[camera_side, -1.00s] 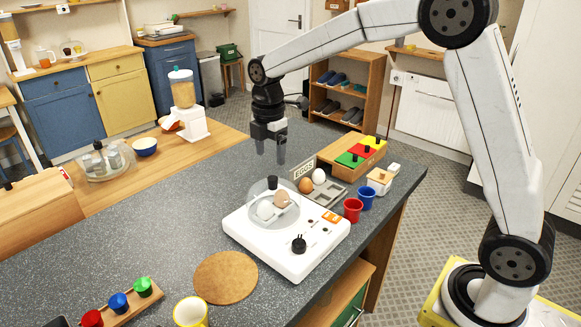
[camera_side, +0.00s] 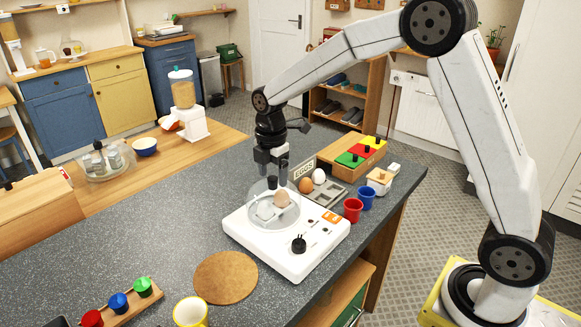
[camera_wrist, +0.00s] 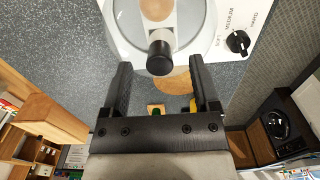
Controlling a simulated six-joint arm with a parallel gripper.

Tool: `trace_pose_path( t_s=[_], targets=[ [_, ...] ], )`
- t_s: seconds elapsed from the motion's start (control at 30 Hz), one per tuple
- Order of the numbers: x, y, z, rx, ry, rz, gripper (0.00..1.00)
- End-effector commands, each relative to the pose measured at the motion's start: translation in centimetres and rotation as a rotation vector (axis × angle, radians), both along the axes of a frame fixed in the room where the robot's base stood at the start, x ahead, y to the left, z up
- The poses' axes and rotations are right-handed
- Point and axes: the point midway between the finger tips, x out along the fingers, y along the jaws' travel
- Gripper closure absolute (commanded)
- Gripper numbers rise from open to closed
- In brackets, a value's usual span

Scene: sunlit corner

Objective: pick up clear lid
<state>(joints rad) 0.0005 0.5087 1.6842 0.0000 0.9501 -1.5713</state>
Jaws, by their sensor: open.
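The clear lid (camera_side: 261,189) is a transparent dome with a black knob on top. It sits on the white egg cooker (camera_side: 300,253), with eggs showing through it. In the wrist view the lid (camera_wrist: 190,12) is at the top, and its black knob (camera_wrist: 160,58) lies just beyond and between the fingertips. My gripper (camera_side: 272,178) is open and points down over the lid, its fingers at about knob height in the side view. In the wrist view my gripper (camera_wrist: 160,80) shows two spread black fingers with nothing between them touching.
An egg tray (camera_side: 325,204) with loose eggs and an EGGS sign stands behind the cooker. Red (camera_side: 352,210) and blue (camera_side: 367,196) cups stand at its right. A round cork mat (camera_side: 226,277) lies in front-left.

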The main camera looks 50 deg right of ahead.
Motion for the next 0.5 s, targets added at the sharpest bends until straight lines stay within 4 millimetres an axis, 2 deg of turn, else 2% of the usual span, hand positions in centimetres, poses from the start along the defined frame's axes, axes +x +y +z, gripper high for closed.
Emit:
trace_pose_path(
  t_s=[0.2, 0.5],
  targets=[
    [0.0, 0.0, -1.8, 0.0, -0.001, 0.0, 0.22],
    [0.0, 0.0, -1.9, 0.0, -0.002, 0.0, 0.22]
  ],
)
